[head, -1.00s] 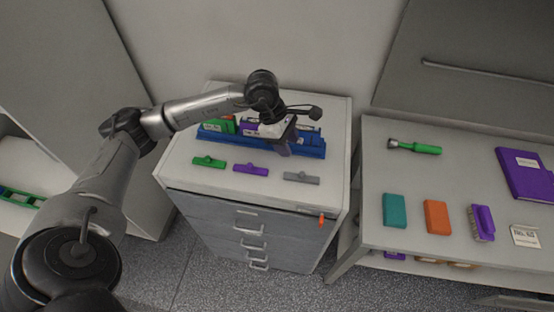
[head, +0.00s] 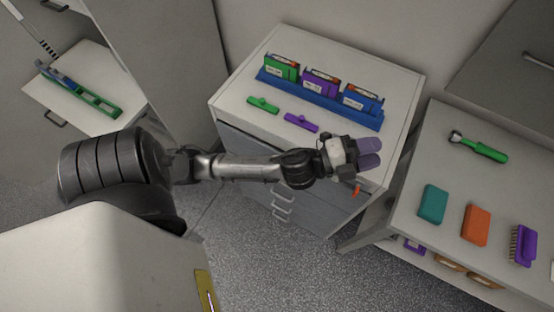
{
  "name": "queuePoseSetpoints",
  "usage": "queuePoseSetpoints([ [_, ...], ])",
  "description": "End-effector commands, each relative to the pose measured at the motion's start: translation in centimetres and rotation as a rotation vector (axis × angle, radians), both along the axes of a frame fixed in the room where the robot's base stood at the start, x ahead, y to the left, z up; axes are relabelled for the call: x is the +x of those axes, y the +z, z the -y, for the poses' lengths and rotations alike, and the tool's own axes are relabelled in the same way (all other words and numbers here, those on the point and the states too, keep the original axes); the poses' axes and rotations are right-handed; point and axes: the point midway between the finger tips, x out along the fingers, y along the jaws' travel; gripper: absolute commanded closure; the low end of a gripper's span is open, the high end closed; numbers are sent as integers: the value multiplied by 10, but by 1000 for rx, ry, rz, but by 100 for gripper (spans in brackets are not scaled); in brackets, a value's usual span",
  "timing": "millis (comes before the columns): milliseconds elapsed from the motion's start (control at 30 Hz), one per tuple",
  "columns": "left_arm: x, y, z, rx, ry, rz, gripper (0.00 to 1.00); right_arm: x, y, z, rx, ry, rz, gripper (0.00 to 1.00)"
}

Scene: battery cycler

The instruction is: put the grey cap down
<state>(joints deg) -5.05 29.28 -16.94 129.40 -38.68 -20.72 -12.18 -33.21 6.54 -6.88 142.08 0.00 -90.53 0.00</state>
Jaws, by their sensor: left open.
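The grey cap does not show now; my left gripper covers the stretch of cabinet top where the row of caps would continue. My left gripper (head: 369,153), with purple fingers, is over the front right part of the cabinet top (head: 240,90). Its fingers are apart and I see nothing between them. A green cap (head: 263,104) and a purple cap (head: 301,122) lie on the cabinet top to its left. Behind them a blue rack (head: 318,103) holds a green module (head: 281,67), a purple module (head: 319,83) and a blue module (head: 361,99). My right gripper is out of view.
The right-hand table carries a green-handled tool (head: 480,149), a teal block (head: 433,204), an orange block (head: 475,225) and a purple brush (head: 525,246). An orange item (head: 357,190) hangs at the cabinet's front. A green tray (head: 92,102) sits at the far left.

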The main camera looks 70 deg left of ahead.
Motion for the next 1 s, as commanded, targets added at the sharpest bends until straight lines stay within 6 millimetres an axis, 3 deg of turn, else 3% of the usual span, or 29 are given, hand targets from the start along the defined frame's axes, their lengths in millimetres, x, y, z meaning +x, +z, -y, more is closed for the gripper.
queuePoseSetpoints([
  [100,-29,-61,-23,-308,206,-337,56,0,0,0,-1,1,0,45],
  [200,-66,-113,-32,-515,362,-618,56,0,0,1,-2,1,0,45],
  [300,-112,-155,-31,-671,497,-879,56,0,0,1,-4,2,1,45],
  [400,-157,-183,-23,-781,601,-1100,56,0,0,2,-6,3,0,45],
  [500,-194,-199,-15,-850,675,-1268,56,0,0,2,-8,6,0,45],
  [633,-224,-208,-7,-895,733,-1403,56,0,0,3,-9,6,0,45],
  [767,-237,-211,-3,-911,757,-1462,56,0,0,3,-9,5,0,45],
  [1000,-238,-211,-3,-912,759,-1469,56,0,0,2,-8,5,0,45],
])
